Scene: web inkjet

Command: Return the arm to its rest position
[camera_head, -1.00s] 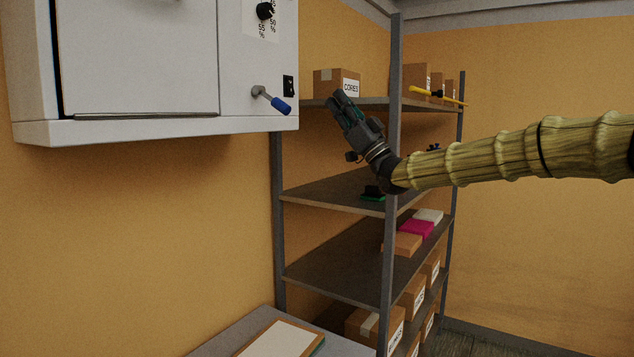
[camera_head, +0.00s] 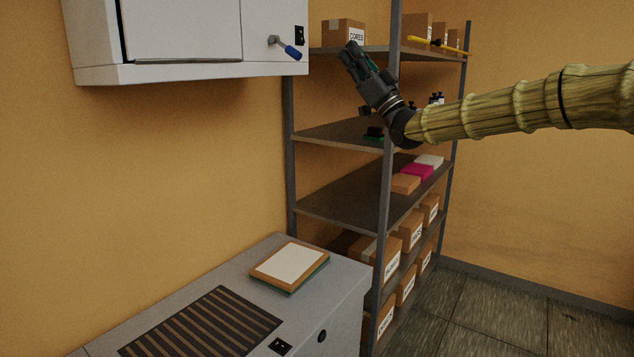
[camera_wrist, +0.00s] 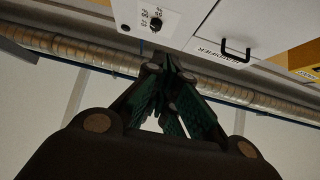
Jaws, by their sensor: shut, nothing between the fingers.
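My gripper (camera_head: 352,56) is at the end of my raised arm, which reaches in from the right edge of the head view. It points up and to the left, in front of the shelving rack, and its fingers are shut and empty. In the wrist view my gripper (camera_wrist: 168,62) shows its green-tinted fingers meeting at the tips. Beyond them are a white cabinet front with a dark knob (camera_wrist: 155,24) and a black handle (camera_wrist: 236,50).
A white wall cabinet (camera_head: 180,40) with a blue-tipped lever (camera_head: 290,50) hangs at upper left. A grey rack (camera_head: 340,205) holds cartons and small items beside my arm. Below, a grey machine top (camera_head: 225,275) bears a framed white panel (camera_head: 290,262). Floor (camera_head: 470,310) shows at lower right.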

